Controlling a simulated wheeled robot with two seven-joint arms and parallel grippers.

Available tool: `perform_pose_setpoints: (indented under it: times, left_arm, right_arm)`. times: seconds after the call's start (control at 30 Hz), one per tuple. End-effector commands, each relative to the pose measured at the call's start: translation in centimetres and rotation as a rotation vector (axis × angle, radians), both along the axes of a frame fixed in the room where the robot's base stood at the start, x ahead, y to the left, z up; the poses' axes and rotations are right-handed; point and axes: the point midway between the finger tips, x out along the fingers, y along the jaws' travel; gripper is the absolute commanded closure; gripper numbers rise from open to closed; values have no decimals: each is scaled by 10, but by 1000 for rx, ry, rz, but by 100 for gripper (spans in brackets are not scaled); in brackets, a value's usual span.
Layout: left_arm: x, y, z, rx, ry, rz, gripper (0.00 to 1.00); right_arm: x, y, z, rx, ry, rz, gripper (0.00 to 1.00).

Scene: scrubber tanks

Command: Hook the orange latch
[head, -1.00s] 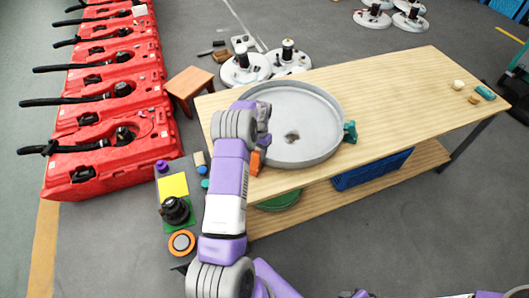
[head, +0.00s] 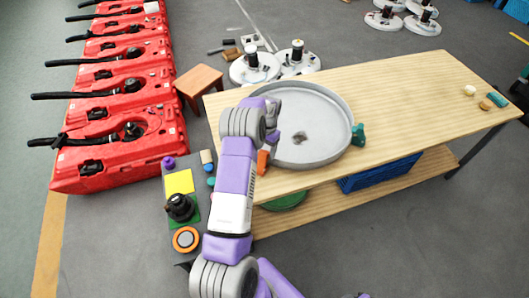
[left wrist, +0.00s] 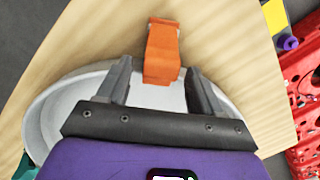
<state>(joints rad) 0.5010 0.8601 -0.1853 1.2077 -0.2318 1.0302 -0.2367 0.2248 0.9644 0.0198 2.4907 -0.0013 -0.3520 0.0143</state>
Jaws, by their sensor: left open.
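The orange latch (head: 263,162) is on the near-left side of the round grey tank pan (head: 312,160), beside its rim. In the left wrist view the orange latch (left wrist: 162,50) is a strap-like piece reaching from the pale pan rim (left wrist: 50,110) out over the wood. My left gripper (head: 274,122) is over the left part of the pan. In the left wrist view my left gripper (left wrist: 158,68) is open, with one finger on each side of the latch; I cannot tell whether they touch it. My right gripper is not in view.
A teal latch (head: 358,134) is on the pan's right side. The wooden table (head: 420,110) is clear right of the pan, except small parts (head: 486,103) at its far right. A control box (head: 186,215) stands left of my arm, near red tanks (head: 115,150).

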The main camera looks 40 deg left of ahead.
Motion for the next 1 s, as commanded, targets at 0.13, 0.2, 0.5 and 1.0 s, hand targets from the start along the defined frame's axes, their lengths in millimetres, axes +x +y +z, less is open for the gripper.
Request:
perform_pose_setpoints:
  times: [0.13, 0.2, 0.5, 1.0]
  left_arm:
    - [5, 1, 28, 2, -3, 0, 34]
    - [6, 2, 39, 1, -2, 0, 34]
    - [8, 2, 57, -1, 2, -1, 34]
    - [8, 2, 57, 0, 2, 0, 34]
  right_arm:
    - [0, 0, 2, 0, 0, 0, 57]
    - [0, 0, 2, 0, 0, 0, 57]
    - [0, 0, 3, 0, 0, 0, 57]
    - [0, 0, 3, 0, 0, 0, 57]
